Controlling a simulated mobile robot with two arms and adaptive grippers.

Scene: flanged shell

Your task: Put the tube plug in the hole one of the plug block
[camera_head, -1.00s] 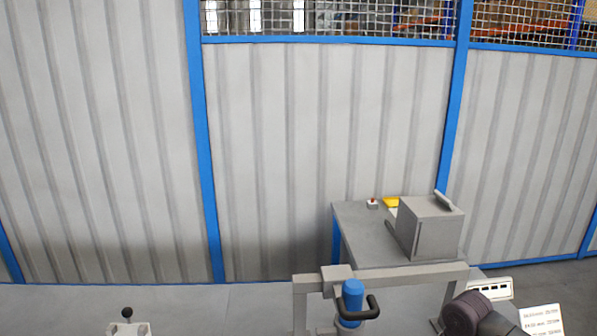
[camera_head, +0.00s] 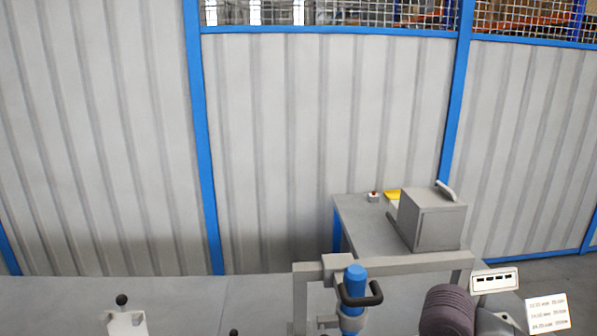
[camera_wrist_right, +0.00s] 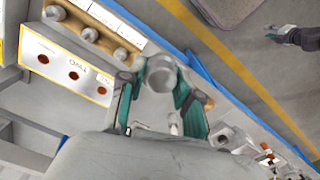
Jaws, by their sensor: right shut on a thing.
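In the right wrist view my right gripper (camera_wrist_right: 166,100) is shut on the grey, round-ended tube plug (camera_wrist_right: 161,74), held between its teal fingers. The plug block (camera_wrist_right: 58,72) is a white-faced box left of the gripper, with three orange-brown holes in a yellow-edged panel. The held plug is apart from these holes.
In the head view a white box with dark slots (camera_head: 494,280) and a printed card (camera_head: 547,313) are at lower right. A blue tool with a black handle (camera_head: 354,290) stands at a grey frame (camera_head: 400,264). A grey cabinet (camera_head: 433,220) stands behind on a table.

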